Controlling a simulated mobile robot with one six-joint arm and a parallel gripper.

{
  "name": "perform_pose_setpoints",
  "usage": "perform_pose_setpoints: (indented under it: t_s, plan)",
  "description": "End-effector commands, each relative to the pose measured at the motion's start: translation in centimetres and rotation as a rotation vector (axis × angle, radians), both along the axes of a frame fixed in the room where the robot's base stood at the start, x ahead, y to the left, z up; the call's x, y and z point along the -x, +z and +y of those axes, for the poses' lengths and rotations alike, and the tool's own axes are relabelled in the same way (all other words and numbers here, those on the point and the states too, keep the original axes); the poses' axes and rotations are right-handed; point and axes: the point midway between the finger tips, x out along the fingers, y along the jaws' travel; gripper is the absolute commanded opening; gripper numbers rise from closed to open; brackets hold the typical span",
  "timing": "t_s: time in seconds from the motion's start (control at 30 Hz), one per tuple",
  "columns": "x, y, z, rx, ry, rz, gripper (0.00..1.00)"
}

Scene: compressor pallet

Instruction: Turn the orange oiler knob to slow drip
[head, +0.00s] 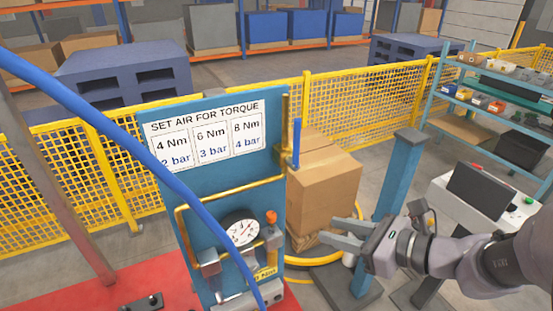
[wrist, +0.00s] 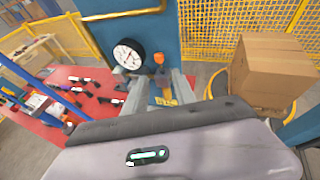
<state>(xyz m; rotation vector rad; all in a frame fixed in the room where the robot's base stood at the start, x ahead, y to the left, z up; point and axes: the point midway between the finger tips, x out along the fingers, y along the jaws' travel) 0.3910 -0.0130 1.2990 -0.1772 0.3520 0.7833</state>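The orange oiler knob (head: 271,217) sits on top of a small oiler on the blue panel (head: 228,179), right of the round white gauge (head: 242,231). In the wrist view the orange knob (wrist: 159,58) is just beyond my fingertips, near the gap between them. The gauge (wrist: 128,54) is to its left. My gripper (head: 324,228) is open and empty, to the right of the knob and apart from it, with its fingers pointing toward the panel. In the wrist view my gripper (wrist: 159,80) shows two spread fingers. The knob's exact setting is too small to read.
A cardboard box (head: 322,187) stands right behind my gripper. A blue hose (head: 130,145) crosses in front of the panel, and a brass pipe (head: 232,194) runs over the gauge. A blue post (head: 398,175) stands right. Loose tools lie on the red surface (wrist: 62,105) at left.

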Motion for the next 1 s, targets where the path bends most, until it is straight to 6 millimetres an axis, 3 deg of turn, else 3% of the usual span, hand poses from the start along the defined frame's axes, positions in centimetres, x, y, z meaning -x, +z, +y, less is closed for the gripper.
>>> perform_pose_setpoints:
  t_s: [0.2,0.5,0.7,1.0]
  plan:
    - [-3.8,-3.0,4.2,0.003,0.013,0.003,0.32]
    - [-8.8,-5.8,9.4,0.007,0.011,0.001,0.32]
    - [-10.1,-6.4,10.7,0.008,0.009,0.001,0.32]
    - [-10.4,-6.5,10.8,0.008,0.008,0.001,0.32]
